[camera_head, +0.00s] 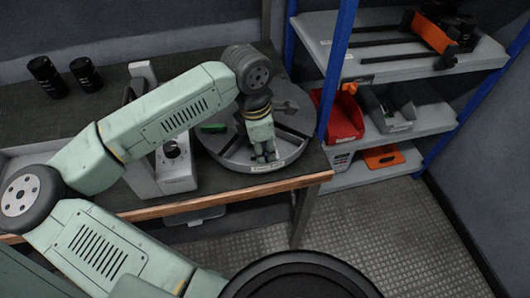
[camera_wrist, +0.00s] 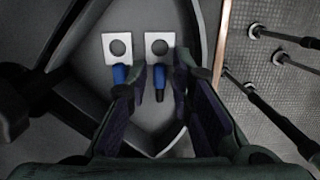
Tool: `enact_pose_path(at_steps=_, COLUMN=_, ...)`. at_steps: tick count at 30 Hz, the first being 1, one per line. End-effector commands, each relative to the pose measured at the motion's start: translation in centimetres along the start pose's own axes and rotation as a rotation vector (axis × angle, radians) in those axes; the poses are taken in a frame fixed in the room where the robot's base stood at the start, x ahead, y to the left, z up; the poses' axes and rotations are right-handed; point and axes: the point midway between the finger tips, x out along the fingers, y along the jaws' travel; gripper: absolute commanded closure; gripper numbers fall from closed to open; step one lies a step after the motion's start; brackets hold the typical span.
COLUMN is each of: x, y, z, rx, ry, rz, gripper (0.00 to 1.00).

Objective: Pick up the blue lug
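In the wrist view, two lugs lie side by side in a grey tray. Each has a flat pale plate with a round hole and a blue sleeve. The right blue lug (camera_wrist: 159,75) has its sleeve between my gripper's fingertips (camera_wrist: 161,78), with a visible gap on both sides. The left blue lug (camera_wrist: 120,74) lies just outside the left finger. My gripper is open, pointing down into the round tray (camera_head: 226,155) in the head view (camera_head: 264,155). The lugs are hidden there by my gripper. Its height above the lugs is hard to tell.
A grey upright device (camera_head: 174,168) stands on the bench left of the tray. A green item (camera_head: 213,127) lies in the tray. Two black cylinders (camera_head: 85,75) stand at the back left. A shelf with a red bin (camera_head: 340,118) stands at right, with open floor (camera_head: 370,215) before it.

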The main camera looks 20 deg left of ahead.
Motion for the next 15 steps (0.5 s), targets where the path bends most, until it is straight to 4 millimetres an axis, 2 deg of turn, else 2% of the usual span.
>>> enact_pose_path(at_steps=5, x=0.04, y=0.01, z=0.01, rx=0.0, ry=0.0, rz=0.0, gripper=0.79)
enact_pose_path(at_steps=15, x=0.01, y=0.01, z=0.0, rx=0.0, ry=0.0, rz=0.0, gripper=1.0)
